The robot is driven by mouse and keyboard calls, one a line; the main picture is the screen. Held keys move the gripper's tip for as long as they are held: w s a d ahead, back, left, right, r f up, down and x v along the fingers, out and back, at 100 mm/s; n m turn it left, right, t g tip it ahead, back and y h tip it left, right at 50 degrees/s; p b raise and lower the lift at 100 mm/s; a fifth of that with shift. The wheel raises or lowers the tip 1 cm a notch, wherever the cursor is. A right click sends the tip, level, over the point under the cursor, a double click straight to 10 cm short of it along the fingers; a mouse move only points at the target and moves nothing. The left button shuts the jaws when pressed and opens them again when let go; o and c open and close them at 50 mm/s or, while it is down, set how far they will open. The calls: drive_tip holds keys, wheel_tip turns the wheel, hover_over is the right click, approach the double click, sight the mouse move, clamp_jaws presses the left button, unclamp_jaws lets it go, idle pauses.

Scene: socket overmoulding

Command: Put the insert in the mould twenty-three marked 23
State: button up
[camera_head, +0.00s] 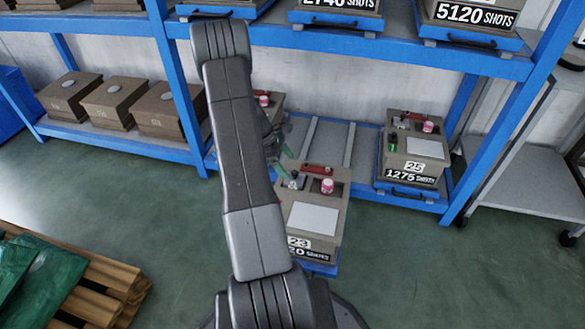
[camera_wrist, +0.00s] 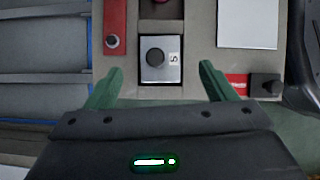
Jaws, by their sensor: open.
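The mould marked 23 (camera_head: 293,215) is a tan block on a blue pull-out tray in front of the lower shelf. A silver block with a dark round knob, which looks like the insert (camera_wrist: 172,72), sits in a dark-edged pocket of this mould's top face (camera_wrist: 203,50). How deep it sits I cannot tell. My gripper (camera_wrist: 160,70) is open, its green fingers apart to the left and right of the silver block, with nothing between them touching visibly. In the head view my arm partly covers the gripper (camera_head: 281,160) at the mould's far left corner.
The mould's top also bears a red lever (camera_wrist: 114,30), a pink-capped part (camera_head: 327,186), a pale plate (camera_head: 313,218) and a dark knob (camera_wrist: 268,86). Mould 25 (camera_head: 432,150) stands to the right on the shelf. A blue shelf beam (camera_head: 380,57) runs above. A pallet (camera_head: 95,285) lies lower left.

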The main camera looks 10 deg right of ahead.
drive_tip(key=p+v, duration=0.1)
drive_tip(key=v, duration=0.5)
